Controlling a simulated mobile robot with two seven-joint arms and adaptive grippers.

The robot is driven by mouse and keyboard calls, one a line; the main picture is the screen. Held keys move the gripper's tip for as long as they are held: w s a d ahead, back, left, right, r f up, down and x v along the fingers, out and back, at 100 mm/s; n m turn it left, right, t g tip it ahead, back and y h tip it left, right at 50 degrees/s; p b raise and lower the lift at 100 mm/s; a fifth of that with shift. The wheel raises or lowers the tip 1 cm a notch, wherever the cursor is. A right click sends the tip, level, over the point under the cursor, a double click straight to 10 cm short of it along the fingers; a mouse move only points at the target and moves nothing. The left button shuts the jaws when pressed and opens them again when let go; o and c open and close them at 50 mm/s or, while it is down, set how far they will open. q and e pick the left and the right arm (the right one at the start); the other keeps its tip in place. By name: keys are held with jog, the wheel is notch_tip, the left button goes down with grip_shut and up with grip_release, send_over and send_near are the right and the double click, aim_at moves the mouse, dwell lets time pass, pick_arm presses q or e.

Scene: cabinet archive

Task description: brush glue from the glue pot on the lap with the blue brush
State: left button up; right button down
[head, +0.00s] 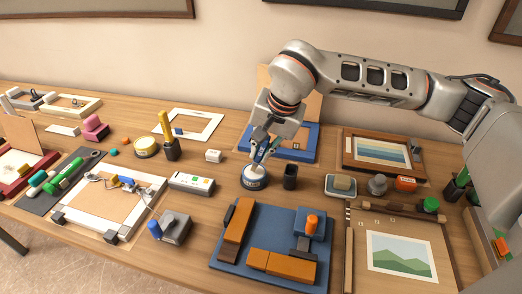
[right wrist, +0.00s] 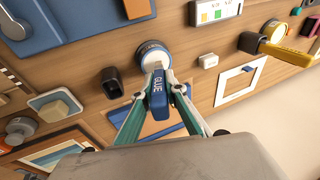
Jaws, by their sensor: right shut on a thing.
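The glue pot (head: 255,180), a round pot with a dark body and pale label, stands mid-table in the head view and below my gripper in the right wrist view (right wrist: 153,52). My right gripper (head: 262,152) is shut on the blue brush (right wrist: 158,98), whose handle reads GLUE. The brush points down at the pot; its tip is hidden, so I cannot tell how deep it sits. Brown wooden strips (head: 238,225) lie in an angle on a blue board (head: 226,268) at the front; I cannot make out the lap clearly. My left gripper is not in view.
An empty black cup (head: 290,177) stands just right of the pot. A black cup with a yellow-handled tool (head: 167,135) is to the left. A grey labelled box (head: 191,183) lies left of the pot.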

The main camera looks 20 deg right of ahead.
jog(key=shift+f, duration=0.15)
dwell(0.4)
jog(key=shift+f+b, duration=0.4)
dwell(0.8)
dwell(0.4)
jog(key=shift+r+p, duration=1.4)
jog(key=shift+r, duration=0.7)
jog(key=shift+r+p, duration=0.85)
jog(key=shift+r, duration=0.6)
jog(key=shift+f, duration=0.1)
